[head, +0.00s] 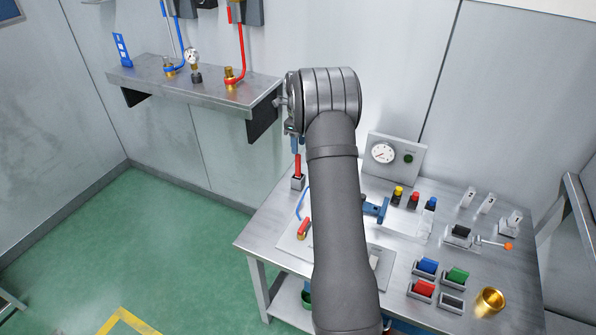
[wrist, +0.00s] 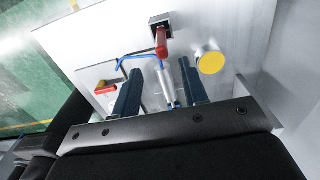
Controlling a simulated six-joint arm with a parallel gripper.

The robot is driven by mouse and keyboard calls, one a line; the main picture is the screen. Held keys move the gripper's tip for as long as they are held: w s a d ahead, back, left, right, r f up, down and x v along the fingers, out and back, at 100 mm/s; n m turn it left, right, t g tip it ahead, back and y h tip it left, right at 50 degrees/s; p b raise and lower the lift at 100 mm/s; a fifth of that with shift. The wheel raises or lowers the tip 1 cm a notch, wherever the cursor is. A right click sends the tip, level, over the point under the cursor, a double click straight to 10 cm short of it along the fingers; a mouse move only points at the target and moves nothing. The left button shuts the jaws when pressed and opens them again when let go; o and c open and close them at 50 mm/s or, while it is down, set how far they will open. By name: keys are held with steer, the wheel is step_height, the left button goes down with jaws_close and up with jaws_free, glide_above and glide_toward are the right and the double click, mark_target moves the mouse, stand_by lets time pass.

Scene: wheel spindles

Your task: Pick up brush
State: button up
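A slim upright tool with a red part (wrist: 161,42) and a pale metallic shaft stands in a small square holder (wrist: 160,20). It is the likeliest brush, but I see no bristles clearly. In the head view its red part (head: 297,165) rises from the holder (head: 298,183) at the table's back left corner. My gripper (wrist: 160,68) is open. Its two dark blue fingers lie either side of the pale shaft, with a visible gap on the left; whether the right finger touches cannot be told. In the head view my arm hides most of the gripper.
A yellow-ended cylinder (wrist: 209,60) stands just right of the fingers. A red and brass fitting (head: 303,229) with a blue hose lies left of my arm. A gauge box (head: 395,158), colored blocks and a brass cup (head: 489,302) stand right. A wall shelf (head: 190,85) is left.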

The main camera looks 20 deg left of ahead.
steer(key=f, duration=0.9)
steer(key=shift+w+a+f, duration=0.15)
steer(key=shift+w+f, duration=0.05)
jaws_close()
